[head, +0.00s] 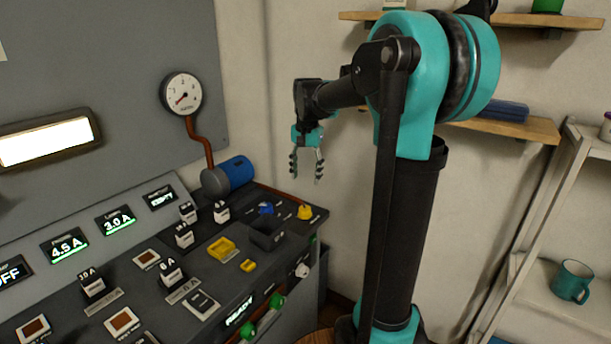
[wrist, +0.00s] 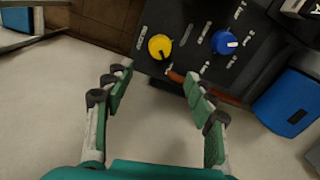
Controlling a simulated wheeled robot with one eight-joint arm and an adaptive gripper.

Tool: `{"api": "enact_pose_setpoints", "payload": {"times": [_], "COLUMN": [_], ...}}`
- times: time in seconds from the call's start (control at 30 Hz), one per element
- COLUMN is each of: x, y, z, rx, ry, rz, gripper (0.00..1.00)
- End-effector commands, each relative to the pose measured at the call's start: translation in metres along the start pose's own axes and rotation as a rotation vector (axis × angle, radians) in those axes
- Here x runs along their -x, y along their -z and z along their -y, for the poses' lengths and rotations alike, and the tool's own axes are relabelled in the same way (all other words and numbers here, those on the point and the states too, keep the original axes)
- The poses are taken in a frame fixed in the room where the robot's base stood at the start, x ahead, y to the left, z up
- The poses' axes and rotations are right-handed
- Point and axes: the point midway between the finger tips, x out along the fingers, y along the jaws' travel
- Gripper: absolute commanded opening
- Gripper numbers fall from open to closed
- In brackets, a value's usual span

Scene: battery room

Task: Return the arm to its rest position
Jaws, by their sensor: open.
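My arm (head: 408,110) stands in the middle right of the head view, teal and black, with its upper link bent over to the left. My gripper (head: 306,180) hangs at its end, pointing down, above and beyond the back right part of the console. It is open and empty. In the wrist view my gripper (wrist: 158,95) shows two green-padded fingers spread apart with nothing between them. Past the fingertips lie the console's yellow knob (wrist: 160,46) and blue knob (wrist: 224,42), apart from the fingers.
The console (head: 150,290) fills the lower left, with labelled fuse blocks, switches and lit displays. A gauge (head: 181,94) and a blue cylinder (head: 236,172) stand behind it. Wall shelves (head: 520,128) and a white rack with a teal mug (head: 572,281) are at right.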

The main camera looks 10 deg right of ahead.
Motion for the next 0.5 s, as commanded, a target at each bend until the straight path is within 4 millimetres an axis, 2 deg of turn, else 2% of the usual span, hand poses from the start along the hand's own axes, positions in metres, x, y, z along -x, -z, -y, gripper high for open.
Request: {"api": "enact_pose_setpoints", "payload": {"times": [0.13,0.23,0.37,0.5], "x": [-0.007,-0.027,-0.069,-0.117], "y": [-0.006,-0.021,-0.053,-0.096], "z": [-0.007,-0.024,-0.059,-0.102], "rx": [0.023,0.083,0.211,0.365], "ry": [0.008,0.027,0.059,0.083], "rz": [-0.011,-0.042,-0.113,-0.202], "gripper": [0.56,0.56,0.56,0.56]}}
